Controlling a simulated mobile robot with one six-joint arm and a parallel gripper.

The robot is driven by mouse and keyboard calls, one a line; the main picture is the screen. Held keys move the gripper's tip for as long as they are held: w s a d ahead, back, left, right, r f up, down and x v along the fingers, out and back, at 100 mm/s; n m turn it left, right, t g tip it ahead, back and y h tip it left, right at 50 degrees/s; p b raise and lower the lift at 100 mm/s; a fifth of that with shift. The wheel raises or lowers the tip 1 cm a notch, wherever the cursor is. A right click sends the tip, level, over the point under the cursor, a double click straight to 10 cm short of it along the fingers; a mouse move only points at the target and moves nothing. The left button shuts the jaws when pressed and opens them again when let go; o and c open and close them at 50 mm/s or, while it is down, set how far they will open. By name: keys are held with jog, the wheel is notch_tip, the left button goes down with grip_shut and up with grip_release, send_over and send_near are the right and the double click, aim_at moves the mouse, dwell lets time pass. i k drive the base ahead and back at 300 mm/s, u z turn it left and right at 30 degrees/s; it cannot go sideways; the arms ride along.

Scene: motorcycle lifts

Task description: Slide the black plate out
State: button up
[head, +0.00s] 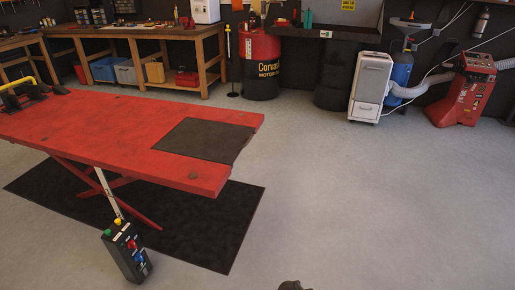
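The black plate (203,139) is a flat dark panel at the right end of the red motorcycle lift (100,125). It appears to lie flush in the red top, with red surface on its near and far sides. Its right edge is at or close to the end of the lift. No clear gap around it shows at this distance. My gripper does not show clearly. Only a small dark shape (294,285) pokes in at the bottom edge, and I cannot tell what it is.
A black control box (128,252) stands by the lift's near side. A black mat (215,232) lies beneath. Workbenches (140,32), a barrel (260,65), a white cabinet (370,85) and a red machine (463,90) line the back. The floor right of the lift is clear.

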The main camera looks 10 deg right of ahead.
aim_at(214, 141)
jog(key=u, duration=0.15)
jog(key=i, duration=0.95)
jog(key=z, duration=0.85)
jog(key=k, duration=0.15)
jog(key=u, duration=2.85)
